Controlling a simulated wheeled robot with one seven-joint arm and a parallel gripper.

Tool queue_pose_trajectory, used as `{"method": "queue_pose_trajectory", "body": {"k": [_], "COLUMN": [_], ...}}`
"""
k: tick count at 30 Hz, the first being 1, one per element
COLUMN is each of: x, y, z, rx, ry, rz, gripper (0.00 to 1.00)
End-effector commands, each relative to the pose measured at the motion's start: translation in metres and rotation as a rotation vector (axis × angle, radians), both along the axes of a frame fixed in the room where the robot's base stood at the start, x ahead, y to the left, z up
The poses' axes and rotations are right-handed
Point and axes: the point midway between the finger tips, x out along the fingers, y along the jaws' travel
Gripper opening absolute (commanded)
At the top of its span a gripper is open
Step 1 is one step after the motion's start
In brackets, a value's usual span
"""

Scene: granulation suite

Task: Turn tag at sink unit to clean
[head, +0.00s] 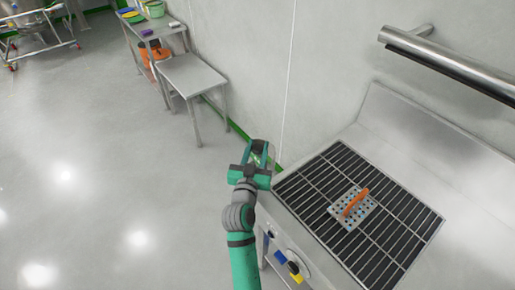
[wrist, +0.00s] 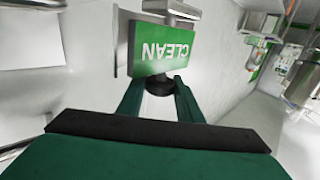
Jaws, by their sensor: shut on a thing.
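The tag (wrist: 165,52) shows in the wrist view as a green plate with white letters reading CLEAN, upside down in that picture. A dark round knob (wrist: 158,86) sits at the plate's lower edge, between my fingers. My gripper (wrist: 157,92) is shut on this knob, with the green face just beyond the fingertips. In the head view my gripper (head: 259,147) is at the left end of the sink unit (head: 283,212), close to the wall. The tag cannot be clearly made out there, as my gripper covers that spot.
A black grate (head: 385,225) tops the sink unit, with a perforated plate with an orange handle (head: 353,208) on it. A steel rail (head: 450,65) is on the wall above. A steel table (head: 193,74) stands further back.

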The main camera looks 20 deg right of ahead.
Motion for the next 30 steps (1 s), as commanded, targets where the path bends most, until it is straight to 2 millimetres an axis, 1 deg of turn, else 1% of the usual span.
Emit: {"method": "queue_pose_trajectory", "body": {"k": [10, 26, 27, 29, 30], "x": [0.0002, 0.0006, 0.0005, 0.0005, 0.0004], "y": [0.001, 0.0019, 0.0015, 0.0012, 0.0011], "z": [-0.0001, -0.001, -0.001, -0.001, -0.001], "rx": [0.001, 0.001, 0.001, 0.001, 0.001], "ry": [0.0, 0.002, 0.002, 0.002, 0.002], "rz": [0.078, 0.093, 0.092, 0.092, 0.091], "gripper": [0.1, 0.1, 0.35, 0.49, 0.51]}}
